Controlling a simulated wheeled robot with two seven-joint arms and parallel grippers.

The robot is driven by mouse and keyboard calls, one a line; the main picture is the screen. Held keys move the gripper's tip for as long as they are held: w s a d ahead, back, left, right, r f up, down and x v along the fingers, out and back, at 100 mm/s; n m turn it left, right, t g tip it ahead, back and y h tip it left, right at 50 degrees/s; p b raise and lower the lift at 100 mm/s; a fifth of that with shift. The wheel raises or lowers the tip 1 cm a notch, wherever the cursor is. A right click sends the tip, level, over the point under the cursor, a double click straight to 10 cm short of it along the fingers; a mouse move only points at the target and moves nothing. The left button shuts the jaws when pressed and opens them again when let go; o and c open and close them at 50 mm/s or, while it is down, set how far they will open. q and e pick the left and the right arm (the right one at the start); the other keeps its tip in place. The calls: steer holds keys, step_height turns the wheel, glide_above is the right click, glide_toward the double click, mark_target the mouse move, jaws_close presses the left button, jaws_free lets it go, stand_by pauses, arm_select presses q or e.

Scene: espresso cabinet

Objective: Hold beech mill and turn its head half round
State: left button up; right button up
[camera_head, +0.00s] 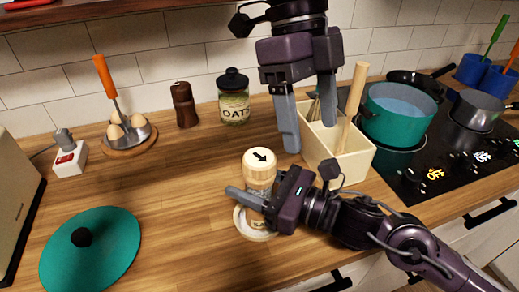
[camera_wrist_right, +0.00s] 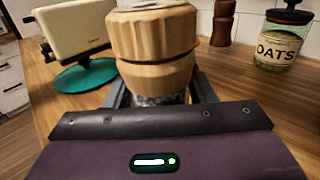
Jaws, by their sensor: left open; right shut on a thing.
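The beech mill (camera_head: 259,170) stands upright in the middle of the counter, with a black arrow on top of its pale wooden head. My right gripper (camera_head: 256,196) is shut around its body below the head. In the right wrist view the banded head (camera_wrist_right: 152,45) rises above the fingers, and the clear body is mostly hidden behind my gripper. My left gripper (camera_head: 309,138) hangs from above, open and empty, its fingers pointing down. It is up and to the right of the mill's head and does not touch it.
A round pale-rimmed labelled thing (camera_head: 254,234) lies right by the mill's base, partly covered. A wooden utensil box (camera_head: 350,160) stands close on the right. The oats jar (camera_head: 233,104) and dark mill (camera_head: 184,106) stand behind. A teal lid (camera_head: 105,255) lies left.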

mark_target(259, 157)
arm_select(q)
steer(key=w+a+r+n+t+y, duration=0.2)
steer(key=a+r+n+t, duration=0.15)
steer(key=a+n, duration=0.4)
steer(key=shift+n, duration=0.45)
steer(key=f, duration=0.7)
steer(key=d+f, duration=0.1)
steer(key=f, duration=0.3)
steer(key=shift+w+f, duration=0.1)
steer(key=shift+f, duration=0.25)
steer(key=shift+c, duration=0.2)
steer(key=c, duration=0.9)
